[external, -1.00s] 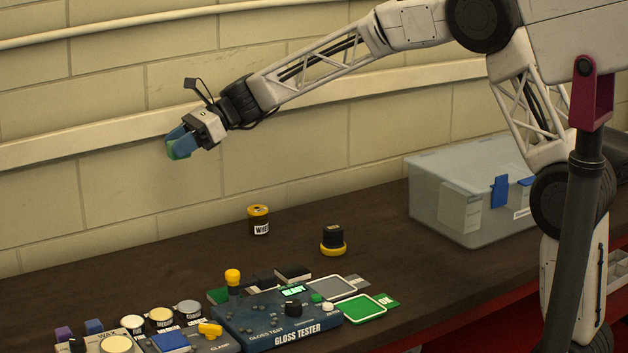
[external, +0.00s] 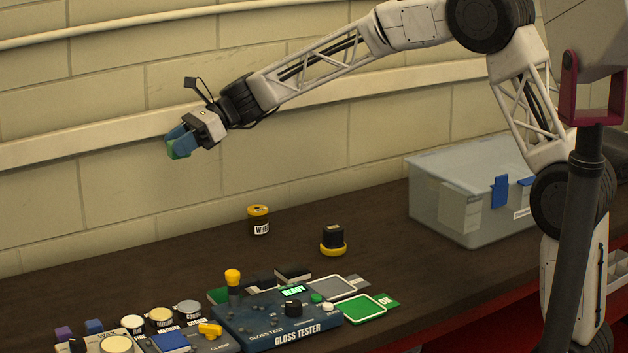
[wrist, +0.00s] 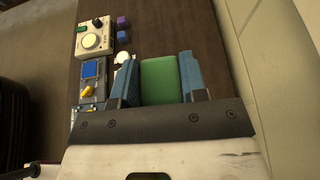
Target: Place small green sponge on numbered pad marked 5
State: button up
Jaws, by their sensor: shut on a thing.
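My gripper (external: 178,146) is high over the bench at the left, in front of the wall. Its blue fingers are shut on the small green sponge (wrist: 159,80), which fills the gap between them in the wrist view. In the external view, a bit of the green sponge (external: 181,150) shows at the fingertips. The sponge is well clear of the bench. I cannot make out any pad marked 5 in either view.
The gloss tester (external: 278,322) stands on the bench (external: 200,262), with a grey-topped pad (external: 332,287) and a green pad (external: 361,309) beside it. A wheel jar (external: 258,220), a black-and-yellow item (external: 333,241) and a clear bin (external: 450,215) stand behind. A dark pole (external: 575,230) rises at right.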

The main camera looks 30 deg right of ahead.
jog(key=shift+d, duration=0.1)
jog(key=shift+w+d+m+t, duration=0.4)
jog(key=shift+w+d+t, duration=0.1)
jog(key=shift+d, duration=0.1)
jog(key=w+d+f+m+t+h, duration=0.35)
jog(key=d+m+h, duration=0.2)
jog(key=d, duration=0.95)
jog(key=w+d+f+m+t+h, duration=0.3)
jog(key=d+m+t+h, duration=0.3)
jog(key=d, duration=0.9)
jog(key=w+d+f+m+t+h, duration=0.35)
jog(key=d+m, duration=0.35)
jog(key=d, duration=0.8)
jog(key=s+d+m+g+h, duration=0.1)
jog(key=d+m+g+h, duration=0.5)
jog(key=d, duration=1.1)
jog(key=s+d+m+g+h, duration=0.2)
jog(key=d+m+g+h, duration=0.3)
jog(key=d, duration=1.3)
jog(key=shift+m+g+h, duration=0.4)
jog(key=shift+m+g, duration=1.2)
jog(key=shift+m, duration=1.15)
jog(key=shift+d, duration=0.1)
jog(key=shift+f, duration=3.1)
